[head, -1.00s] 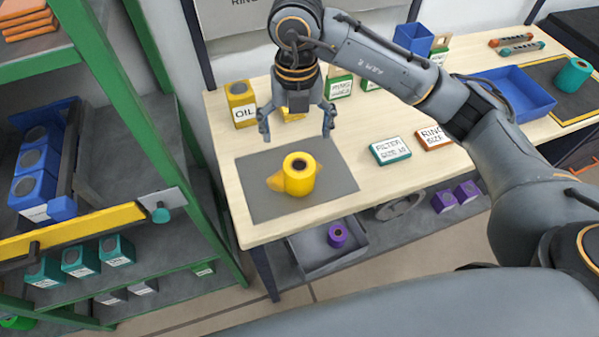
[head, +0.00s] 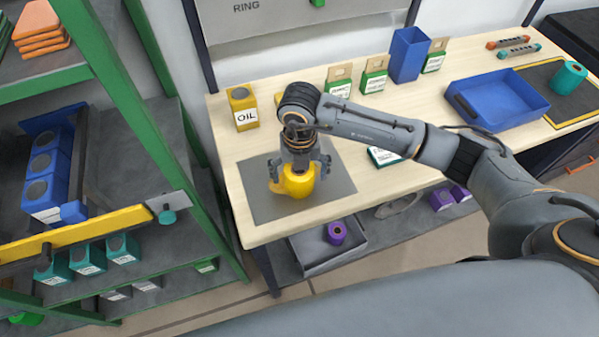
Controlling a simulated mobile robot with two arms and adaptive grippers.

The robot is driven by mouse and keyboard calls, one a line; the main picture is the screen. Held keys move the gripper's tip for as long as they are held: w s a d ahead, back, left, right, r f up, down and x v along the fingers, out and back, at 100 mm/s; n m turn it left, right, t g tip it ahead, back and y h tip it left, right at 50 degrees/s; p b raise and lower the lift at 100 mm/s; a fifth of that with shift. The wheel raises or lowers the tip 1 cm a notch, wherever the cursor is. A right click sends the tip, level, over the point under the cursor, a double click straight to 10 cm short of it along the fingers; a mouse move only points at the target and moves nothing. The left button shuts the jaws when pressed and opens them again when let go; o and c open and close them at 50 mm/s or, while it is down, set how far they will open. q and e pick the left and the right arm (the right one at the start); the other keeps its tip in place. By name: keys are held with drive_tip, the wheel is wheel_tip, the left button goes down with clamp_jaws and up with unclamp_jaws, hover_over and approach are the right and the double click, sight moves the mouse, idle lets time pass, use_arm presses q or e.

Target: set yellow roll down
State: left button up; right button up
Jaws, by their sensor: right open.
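The yellow roll (head: 296,184) stands upright on the dark grey mat (head: 252,206) at the left end of the wooden table. A flat yellow patch or piece shows at its left side. My right gripper (head: 301,172) points down right over the roll, its fingers open on either side of the roll's top. The gripper hides much of the roll's top, and I cannot tell whether the fingers touch it. My left gripper is not in view.
A yellow OIL box (head: 242,106) stands behind the mat. A blue tray (head: 510,112) and a teal roll (head: 569,77) on a dark mat are at the right. A green-framed shelf (head: 150,120) rises left of the table. A purple roll (head: 337,233) sits in a grey bin below.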

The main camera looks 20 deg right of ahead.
drive_tip(key=shift+f, duration=0.25)
drive_tip(key=c, duration=1.5)
drive_tip(key=shift+c, duration=0.2)
drive_tip(key=shift+r, duration=0.15)
